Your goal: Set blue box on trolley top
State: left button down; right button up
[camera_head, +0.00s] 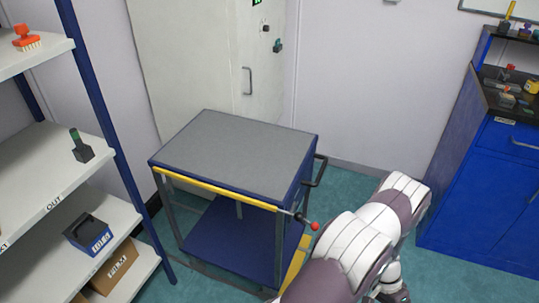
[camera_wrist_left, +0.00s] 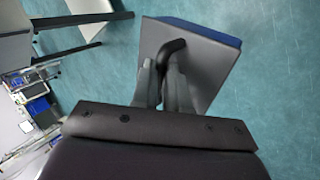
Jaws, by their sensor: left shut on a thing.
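The trolley (camera_head: 240,155) stands upright in the middle of the head view, with a bare grey top, blue sides and a yellow front edge. In the left wrist view my left gripper (camera_wrist_left: 163,85) is shut on the black handle of a grey-faced thing with a blue side, which looks like a blue box (camera_wrist_left: 207,62). It hangs over the teal floor, and its far side is hidden. In the head view this held thing and my left gripper do not show. Another blue box (camera_head: 97,241) with a black lid sits on the left shelf. My right gripper is not in view.
A shelf rack (camera_head: 57,165) stands at left, holding a brown box (camera_head: 116,266) and small tools. My white arm crosses the lower right, near the red-knobbed lever (camera_head: 314,226). A blue cabinet (camera_head: 490,185) is at right. Teal floor is open between trolley and cabinet.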

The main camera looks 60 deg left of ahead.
aim_at(254, 152)
jog(key=i+j+z, duration=0.1)
jog(key=i, duration=0.35)
jog(key=i+j+z, duration=0.1)
jog(key=i+j, duration=0.25)
jog(key=i+j+z, duration=0.1)
jog(key=i+j, duration=0.15)
jog(key=i, duration=0.25)
jog(key=i+u, duration=0.4)
jog(key=i+l+u, duration=0.2)
jog(key=i+u, duration=0.15)
jog(key=i, duration=0.15)
jog(key=u, duration=1.9)
